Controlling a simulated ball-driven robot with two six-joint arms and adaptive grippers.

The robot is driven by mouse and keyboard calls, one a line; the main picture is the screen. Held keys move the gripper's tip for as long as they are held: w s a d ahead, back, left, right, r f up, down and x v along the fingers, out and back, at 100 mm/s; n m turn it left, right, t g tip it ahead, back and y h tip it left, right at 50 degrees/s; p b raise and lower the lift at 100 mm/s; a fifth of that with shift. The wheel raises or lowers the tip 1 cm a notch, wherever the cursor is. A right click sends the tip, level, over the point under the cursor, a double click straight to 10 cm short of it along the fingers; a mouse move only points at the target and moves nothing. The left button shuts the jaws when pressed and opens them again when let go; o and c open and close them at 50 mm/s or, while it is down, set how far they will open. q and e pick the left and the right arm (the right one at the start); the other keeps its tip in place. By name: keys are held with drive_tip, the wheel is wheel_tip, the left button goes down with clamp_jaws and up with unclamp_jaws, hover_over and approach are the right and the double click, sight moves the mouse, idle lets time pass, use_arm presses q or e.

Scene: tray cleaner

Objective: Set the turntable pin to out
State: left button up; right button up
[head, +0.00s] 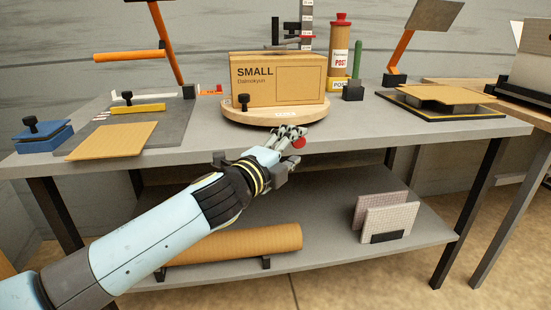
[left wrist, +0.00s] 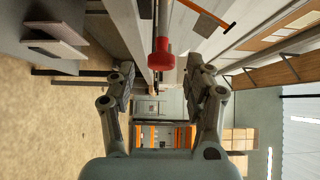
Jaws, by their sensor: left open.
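The turntable (head: 240,116) is a round wooden disc on the grey table, with a cardboard box marked SMALL (head: 272,85) on it. The turntable pin has a red knob (head: 299,143) at the table's front edge, below the disc. My left gripper (head: 291,136) is open in front of the table edge, close to the knob. In the left wrist view its fingers (left wrist: 161,80) stand apart on either side of the knob. Contact cannot be told. My right gripper is not in view.
A blue stamp block (head: 43,135) and a cardboard sheet (head: 113,141) lie to the left. A black-edged board (head: 440,118) lies to the right. A cardboard roll (head: 240,243) lies on the lower shelf.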

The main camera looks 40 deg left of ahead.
use_arm(q)
drive_tip(key=s, duration=0.9)
drive_tip(key=shift+d, duration=0.35)
drive_tip(key=s+a+f+n+g+y, duration=0.1)
drive_tip(key=s+f+n+g, duration=0.2)
drive_tip(key=f, duration=0.8)
drive_tip(key=s+a+f+n+g, duration=0.1)
drive_tip(key=s+f+n+g, duration=0.2)
drive_tip(key=f, duration=0.8)
drive_tip(key=s+a+f+n+g+y, duration=0.1)
drive_tip(key=s+f+g, duration=0.3)
drive_tip(key=f, duration=0.7)
drive_tip(key=s+d+f+n+g, duration=0.1)
drive_tip(key=s+f+n+g, duration=0.1)
drive_tip(key=s+f, duration=0.4)
drive_tip(key=s+d+f+n+g+h, duration=0.1)
drive_tip(key=s+f, duration=0.6)
drive_tip(key=s, duration=0.9)
drive_tip(key=s+d+f+n+g+h, duration=0.1)
drive_tip(key=s+d+f+n+g, duration=0.2)
drive_tip(key=s+f+n, duration=0.3)
drive_tip(key=s+g, duration=0.1)
drive_tip(key=s, duration=0.4)
drive_tip(key=shift+s+f+n, duration=0.25)
drive_tip(key=shift+n, duration=0.15)
drive_tip(key=shift+d, duration=0.1)
